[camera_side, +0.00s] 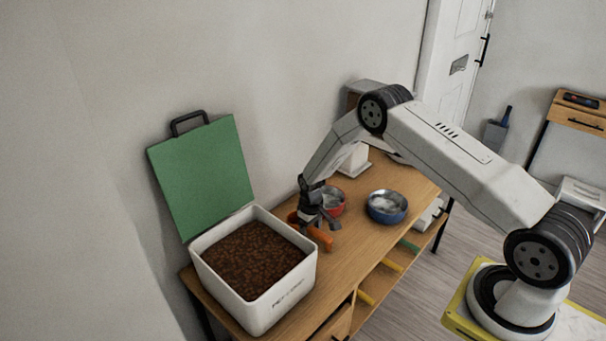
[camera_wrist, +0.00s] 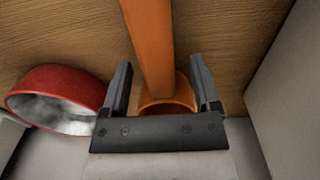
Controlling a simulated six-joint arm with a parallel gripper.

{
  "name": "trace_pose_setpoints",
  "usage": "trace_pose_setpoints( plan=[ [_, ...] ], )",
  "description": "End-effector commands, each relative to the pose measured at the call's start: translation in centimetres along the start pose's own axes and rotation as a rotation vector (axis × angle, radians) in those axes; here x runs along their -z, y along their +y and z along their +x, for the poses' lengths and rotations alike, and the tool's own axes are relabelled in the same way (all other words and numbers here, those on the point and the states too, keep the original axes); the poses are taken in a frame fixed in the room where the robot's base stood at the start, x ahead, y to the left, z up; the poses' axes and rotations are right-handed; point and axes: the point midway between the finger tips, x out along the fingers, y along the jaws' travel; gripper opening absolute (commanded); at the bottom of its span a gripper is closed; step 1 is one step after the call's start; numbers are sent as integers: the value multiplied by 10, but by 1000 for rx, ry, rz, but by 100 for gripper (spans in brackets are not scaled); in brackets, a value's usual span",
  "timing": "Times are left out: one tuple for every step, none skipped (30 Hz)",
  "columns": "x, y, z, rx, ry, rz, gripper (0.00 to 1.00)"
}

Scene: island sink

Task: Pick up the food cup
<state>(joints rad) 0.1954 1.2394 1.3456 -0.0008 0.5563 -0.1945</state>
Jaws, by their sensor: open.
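The food cup (camera_side: 322,239) is orange with a long straight handle. It is on or just above the wooden table beside the white food bin; the side view does not settle which. In the wrist view the orange food cup (camera_wrist: 149,45) runs between my two fingers, with its round cup end partly hidden behind the gripper's palm. My gripper (camera_side: 313,217) is over the cup, pointing down. In the wrist view my gripper (camera_wrist: 160,85) is open, one finger on each side of the cup, with visible gaps.
A red bowl (camera_side: 333,201) stands close to my gripper; the red bowl (camera_wrist: 60,98) is just left of a finger in the wrist view. A blue bowl (camera_side: 387,206) is farther right. The white bin (camera_side: 270,313) of brown kibble, green lid (camera_side: 203,175) raised, stands left.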

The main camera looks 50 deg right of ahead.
Motion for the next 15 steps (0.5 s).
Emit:
trace_pose_setpoints(
  plan=[
    [0,0,5,0,-1,0,79],
    [0,0,8,0,-1,0,79],
    [0,0,10,-1,-1,0,79],
    [0,0,11,-1,0,0,79],
    [0,0,12,-1,0,0,79],
    [0,0,13,-1,0,0,79],
    [0,0,13,-1,0,0,79],
    [0,0,14,-1,0,0,79],
    [0,0,14,-1,0,0,79],
    [0,0,14,-1,0,0,79],
    [0,0,14,-1,0,0,79],
    [0,0,14,-1,0,0,79],
    [0,0,14,-1,0,0,79],
    [0,0,14,-1,0,0,79],
    [0,0,14,-1,0,0,79]
  ],
)
